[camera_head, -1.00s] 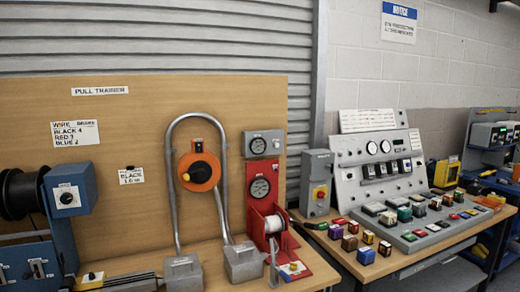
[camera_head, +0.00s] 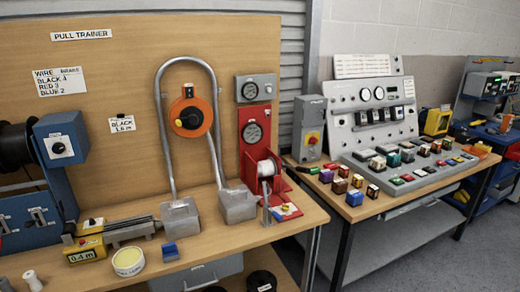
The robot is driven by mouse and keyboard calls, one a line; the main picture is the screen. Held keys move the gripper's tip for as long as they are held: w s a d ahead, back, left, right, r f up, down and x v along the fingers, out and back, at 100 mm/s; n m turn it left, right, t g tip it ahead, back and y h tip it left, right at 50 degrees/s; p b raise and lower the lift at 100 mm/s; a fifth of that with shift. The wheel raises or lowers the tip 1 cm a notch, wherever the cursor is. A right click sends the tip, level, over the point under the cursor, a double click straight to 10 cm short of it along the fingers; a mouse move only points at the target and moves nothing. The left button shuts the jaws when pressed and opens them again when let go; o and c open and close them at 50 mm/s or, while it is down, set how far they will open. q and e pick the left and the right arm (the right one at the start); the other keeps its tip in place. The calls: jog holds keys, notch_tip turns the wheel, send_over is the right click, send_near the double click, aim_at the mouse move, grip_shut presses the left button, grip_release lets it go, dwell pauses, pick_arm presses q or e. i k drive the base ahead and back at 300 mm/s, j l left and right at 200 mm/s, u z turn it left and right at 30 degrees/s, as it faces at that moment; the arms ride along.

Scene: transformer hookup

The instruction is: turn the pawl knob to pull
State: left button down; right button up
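Neither of my grippers is in view. The pull trainer board (camera_head: 110,70) stands at the left. On it is a red winch unit (camera_head: 254,135) with a round gauge and a white drum (camera_head: 263,168). A small red base plate (camera_head: 286,211) with a yellow spot sits at its foot, beside a grey upright lever. A black-and-white knob (camera_head: 58,148) is on the blue box at the left. An orange disc with a black centre knob (camera_head: 190,117) hangs inside the bent grey conduit. None is labelled legibly as the pawl knob, so I cannot tell which it is or its setting.
A yellow tape roll (camera_head: 128,261), a small blue block (camera_head: 170,252) and a yellow length counter (camera_head: 86,250) lie along the bench front. At the right, a control console (camera_head: 385,120) stands on a second bench with several coloured blocks. A gap separates the benches.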

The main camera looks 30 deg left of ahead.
aim_at(285, 208)
jog(key=i+l+u, duration=0.15)
jog(key=l, duration=0.2)
jog(key=i+l+u, duration=0.2)
jog(key=l, duration=0.2)
jog(key=i+l+u, duration=0.15)
jog(key=l, duration=0.25)
